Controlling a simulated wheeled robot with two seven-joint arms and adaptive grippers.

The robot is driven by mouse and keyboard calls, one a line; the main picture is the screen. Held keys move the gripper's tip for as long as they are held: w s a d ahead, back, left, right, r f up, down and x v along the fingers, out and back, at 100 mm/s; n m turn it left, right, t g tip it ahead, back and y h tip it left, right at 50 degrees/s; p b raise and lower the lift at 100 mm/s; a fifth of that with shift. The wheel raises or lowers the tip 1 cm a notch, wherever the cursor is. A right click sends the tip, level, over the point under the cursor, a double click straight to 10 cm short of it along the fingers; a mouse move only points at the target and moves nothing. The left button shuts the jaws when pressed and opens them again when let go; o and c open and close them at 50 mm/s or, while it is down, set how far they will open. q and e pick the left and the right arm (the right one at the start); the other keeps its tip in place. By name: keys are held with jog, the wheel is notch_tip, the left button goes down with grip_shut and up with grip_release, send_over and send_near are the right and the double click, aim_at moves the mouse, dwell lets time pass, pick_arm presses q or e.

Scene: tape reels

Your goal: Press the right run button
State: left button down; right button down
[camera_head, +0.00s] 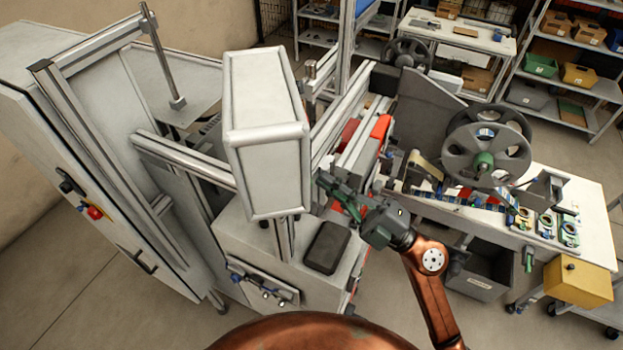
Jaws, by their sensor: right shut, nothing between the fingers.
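My right gripper (330,186) reaches in from the lower right on a copper arm. Its fingers are shut and empty, pointing left beside the tall white box of the machine (265,140), above the white cabinet top. I cannot make out the right run button; it may be hidden by the gripper or too small to tell. A small panel with several knobs (262,285) is on the front of the white cabinet, below and left of the gripper. My left gripper is not in view.
A dark pad (326,248) lies on the cabinet top. A red emergency stop (95,212) is on the left cabinet. Grey tape reels (487,152) stand at the right on a white bench (580,195). A yellow box (578,280) is at the lower right. Shelves stand behind.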

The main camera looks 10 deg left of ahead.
jog(key=shift+s+a, duration=0.15)
jog(key=shift+a, duration=0.3)
dwell(1.0)
jog(key=shift+d, duration=0.1)
jog(key=shift+w+d, duration=0.25)
jog(key=shift+d, duration=0.4)
jog(key=shift+w+d, duration=0.3)
jog(key=shift+d, duration=0.5)
jog(key=shift+w+d, duration=0.25)
jog(key=shift+d, duration=0.5)
jog(key=shift+w+d, duration=0.3)
jog(key=shift+d, duration=0.5)
